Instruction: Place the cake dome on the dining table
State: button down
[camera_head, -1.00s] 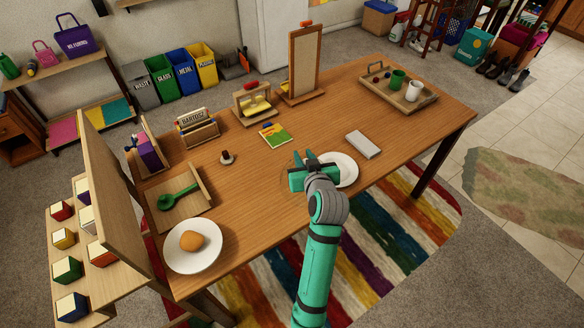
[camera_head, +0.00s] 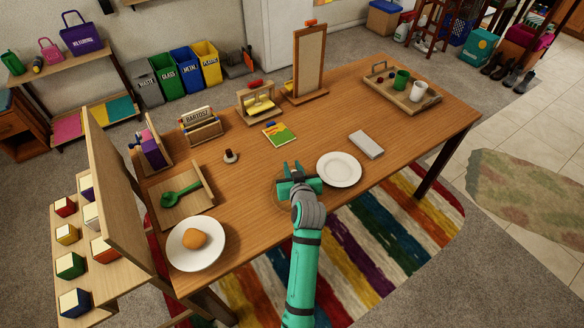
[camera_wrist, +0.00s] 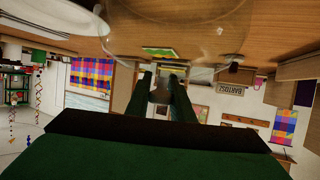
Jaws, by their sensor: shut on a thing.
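The cake dome is clear glass. In the head view only a faint curved outline of the dome (camera_head: 279,203) shows around my gripper (camera_head: 298,172), over the front middle of the dining table (camera_head: 237,172). In the wrist view, which is upside down, the clear dome (camera_wrist: 185,40) shows as curved glass edges against the wood. My gripper (camera_wrist: 164,82) is shut on the dome's top. I cannot tell whether the dome's rim touches the table.
An empty white plate (camera_head: 339,169) lies just right of my gripper. A plate (camera_head: 181,258) with a round bun (camera_head: 195,239) is at the front left. A grey box (camera_head: 366,145), a green booklet (camera_head: 279,134) and a tray (camera_head: 383,92) stand farther back.

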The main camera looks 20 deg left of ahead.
jog(key=c, duration=1.5)
grip_release()
jog(key=shift+f, duration=0.1)
jog(key=shift+c, duration=0.2)
jog(key=v, duration=1.2)
jog(key=s+d+f+m+t+h, duration=0.1)
jog(key=s+d+f+m, duration=0.1)
jog(key=s+d+f, duration=0.3)
jog(key=s+d+f+m+h, duration=0.1)
jog(key=s+d+h, duration=0.1)
jog(key=s, duration=0.5)
jog(key=s+d+f+m+t+h, duration=0.1)
jog(key=s+d+f+m, duration=0.1)
jog(key=s+d+f, duration=0.3)
jog(key=s+d+r+h, duration=0.1)
jog(key=s+r, duration=0.2)
jog(key=s, duration=0.7)
jog(key=s+d+r+t+h, duration=0.1)
jog(key=s+r, duration=0.3)
jog(key=s, duration=0.5)
jog(key=shift+s+d+r+m+t, duration=0.2)
jog(key=shift+s+d+m+t, duration=0.15)
jog(key=shift+d, duration=0.3)
